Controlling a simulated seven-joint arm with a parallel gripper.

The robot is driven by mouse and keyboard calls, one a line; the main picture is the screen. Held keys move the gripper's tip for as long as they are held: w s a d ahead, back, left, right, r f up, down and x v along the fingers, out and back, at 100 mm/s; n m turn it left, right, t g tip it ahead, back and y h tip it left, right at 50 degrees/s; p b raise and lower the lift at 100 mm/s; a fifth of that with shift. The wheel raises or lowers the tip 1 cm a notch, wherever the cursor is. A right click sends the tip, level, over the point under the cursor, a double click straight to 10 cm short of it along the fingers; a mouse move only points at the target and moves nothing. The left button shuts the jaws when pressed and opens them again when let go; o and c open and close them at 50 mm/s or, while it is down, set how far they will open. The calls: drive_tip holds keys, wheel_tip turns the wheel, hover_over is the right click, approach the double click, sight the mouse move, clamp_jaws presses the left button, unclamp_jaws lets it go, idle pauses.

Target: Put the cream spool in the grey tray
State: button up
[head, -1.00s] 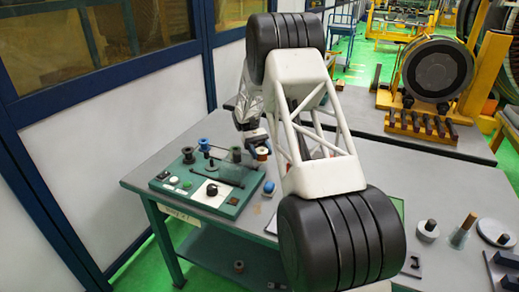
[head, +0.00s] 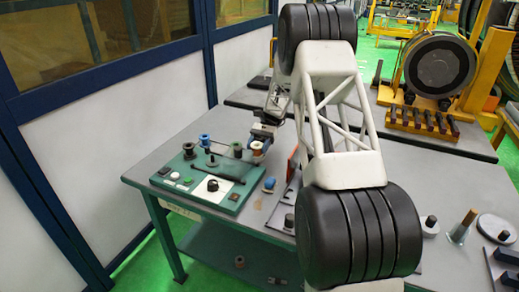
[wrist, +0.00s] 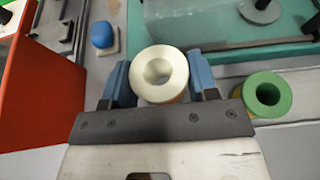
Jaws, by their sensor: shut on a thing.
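The cream spool (wrist: 178,62) is between the blue fingers of my gripper (wrist: 160,82) in the wrist view, with its round end and centre hole facing the camera. My gripper is shut on it. In the head view the spool (head: 257,148) shows small below my gripper (head: 262,135), by the right side of the green winding board (head: 205,186). I cannot tell from these views whether it is clear of the surface below. I cannot make out the grey tray for sure; my arm hides part of the table.
A green spool (wrist: 267,94) stands close to my gripper's right finger in the wrist view. A blue spool (head: 205,140) and a dark spool (head: 189,151) stand on the board. A blue knob (head: 269,184) and an orange-red panel (head: 293,160) are nearby.

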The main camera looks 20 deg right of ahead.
sight(254, 145)
drive_tip(key=m+t+y, duration=0.1)
drive_tip(key=w+r+m+t, duration=0.1)
drive_tip(key=m+t+y, duration=0.1)
drive_tip(key=shift+w+a+r+m+t+y, duration=0.15)
drive_tip(key=shift+w+r+m+t+y, duration=0.05)
drive_tip(key=shift+w+m+t+y, duration=0.1)
drive_tip(key=shift+w+r+m+t+y, duration=0.35)
drive_tip(key=shift+w+m+t, duration=0.1)
drive_tip(key=shift+m+t, duration=0.35)
drive_tip(key=shift+w+r+m+t+y, duration=0.3)
drive_tip(key=shift+w+m+t, duration=0.1)
drive_tip(key=shift+m+t, duration=0.35)
drive_tip(key=shift+f, duration=0.1)
drive_tip(key=shift+f, duration=1.9)
drive_tip(key=shift+f, duration=1.35)
drive_tip(key=o, duration=1.2)
drive_tip(key=shift+c, duration=0.2)
